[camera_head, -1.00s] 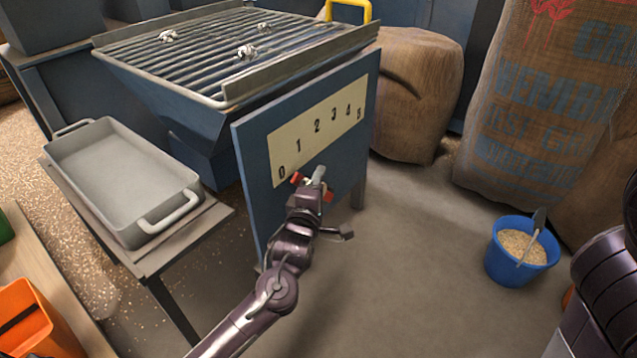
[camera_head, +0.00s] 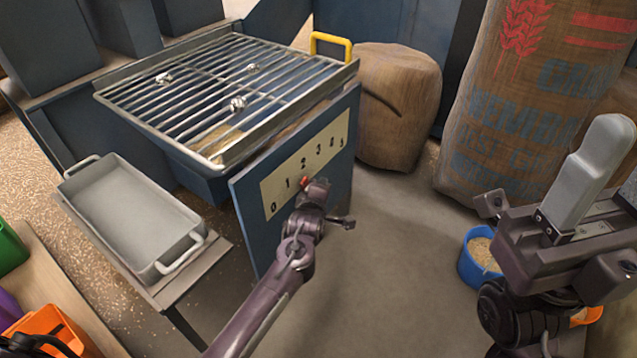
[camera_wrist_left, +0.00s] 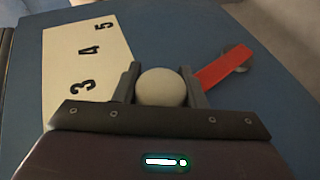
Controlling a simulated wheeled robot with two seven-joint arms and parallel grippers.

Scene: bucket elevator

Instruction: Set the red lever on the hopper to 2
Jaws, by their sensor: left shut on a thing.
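The blue hopper (camera_head: 205,182) has a side panel (camera_head: 252,235) with a cream scale (camera_head: 272,195) numbered 0 to 5. My left gripper (camera_head: 316,187) is at this panel, mostly covering the red lever (camera_head: 304,182); a red bit shows just right of the 1 and below the 2. In the left wrist view the lever's red arm (camera_wrist_left: 223,67) runs from a round pivot to a pale ball knob (camera_wrist_left: 162,87). The left fingers (camera_wrist_left: 163,85) are shut around that knob. My right gripper (camera_head: 560,235) is large at the right; its opening is unclear.
A grey tray (camera_head: 110,190) stands on a side table at left. A metal grate (camera_head: 225,90) with several small metal pieces tops the hopper. A blue bucket (camera_head: 468,268) of grain is partly hidden by my right arm. Sacks (camera_head: 400,105) stand behind; floor ahead is clear.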

